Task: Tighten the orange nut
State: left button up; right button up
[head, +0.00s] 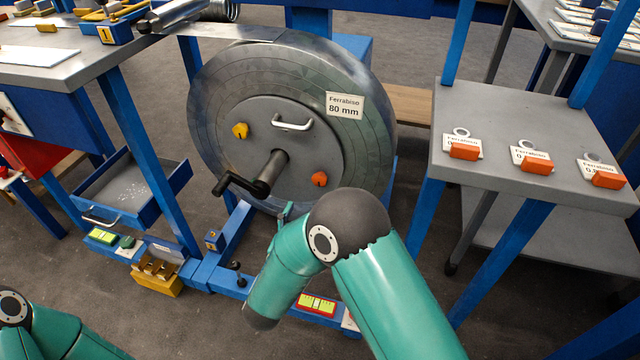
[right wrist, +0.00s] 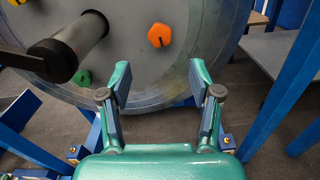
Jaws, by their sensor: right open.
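The orange nut (head: 319,179) sits on the round grey hub plate (head: 262,165) of the large upright reel, at the lower right of the plate. In the right wrist view the orange nut (right wrist: 159,35) shows above and beyond the fingertips, near the top middle. My right gripper (right wrist: 160,80) is open and empty, its two fingers apart, with a gap between them and the nut. In the head view my own right arm hides most of this gripper. Only a piece of my left arm shows at the lower left; its gripper is out of view.
A yellow nut (head: 240,130), a green nut (right wrist: 82,78), a handle (head: 292,125) and a black crank (head: 240,186) on a shaft are on the hub plate. A blue frame (head: 232,245) stands beneath. A grey table (head: 540,185) with labelled orange blocks stands right.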

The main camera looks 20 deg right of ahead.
aim_at(319, 181)
jog(key=b+x, duration=0.2)
jog(key=x, duration=0.9)
jog(key=shift+d, duration=0.15)
jog(key=shift+c, duration=0.2)
jog(key=c, duration=1.1)
